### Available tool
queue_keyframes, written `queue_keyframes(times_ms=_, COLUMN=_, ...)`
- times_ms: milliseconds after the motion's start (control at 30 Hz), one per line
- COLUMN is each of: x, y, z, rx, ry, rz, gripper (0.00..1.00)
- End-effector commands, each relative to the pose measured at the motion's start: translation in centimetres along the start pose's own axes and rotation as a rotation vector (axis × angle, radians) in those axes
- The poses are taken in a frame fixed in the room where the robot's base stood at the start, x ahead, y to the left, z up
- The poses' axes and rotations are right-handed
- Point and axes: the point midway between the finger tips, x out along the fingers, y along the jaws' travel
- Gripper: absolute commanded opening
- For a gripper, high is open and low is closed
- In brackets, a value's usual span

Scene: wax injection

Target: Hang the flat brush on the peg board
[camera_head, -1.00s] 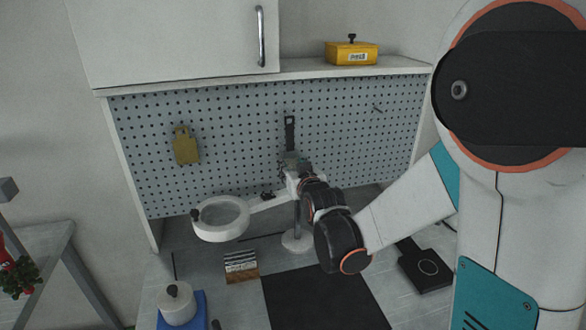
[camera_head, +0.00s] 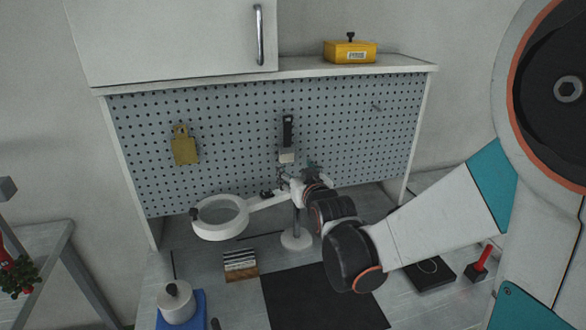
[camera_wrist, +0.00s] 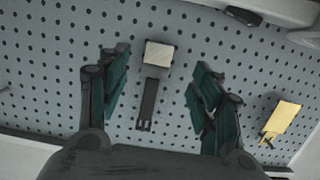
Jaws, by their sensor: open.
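The flat brush (camera_head: 287,140) hangs on the grey peg board (camera_head: 235,130), upright, dark handle up and pale bristle end down. In the wrist view the flat brush (camera_wrist: 151,95) appears upside down, flat against the board. My gripper (camera_head: 303,172) is just below and right of it in the head view, with its fingers small and partly unclear. In the wrist view my gripper (camera_wrist: 161,68) is open, one dark green finger on each side of the brush, with visible gaps and no contact. The hook behind the handle is too small to make out.
A brass-coloured scraper (camera_head: 185,147) hangs at the board's left, and a bare peg (camera_head: 376,107) is at its right. A white ring magnifier (camera_head: 220,218) stands below, close to my arm. A yellow box (camera_head: 350,51) sits on the shelf. A dark mat (camera_head: 325,298) lies clear.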

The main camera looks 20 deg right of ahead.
Motion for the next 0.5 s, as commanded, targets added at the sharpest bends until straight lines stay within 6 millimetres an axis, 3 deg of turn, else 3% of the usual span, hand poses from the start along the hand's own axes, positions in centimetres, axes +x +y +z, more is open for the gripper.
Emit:
queue_keyframes(times_ms=200, x=-3.9, y=0.0, z=0.0, rx=0.0, ry=0.0, rz=0.0, gripper=0.59)
queue_keyframes(times_ms=500, x=-6.9, y=0.0, z=0.1, rx=0.0, ry=0.0, rz=0.0, gripper=0.59)
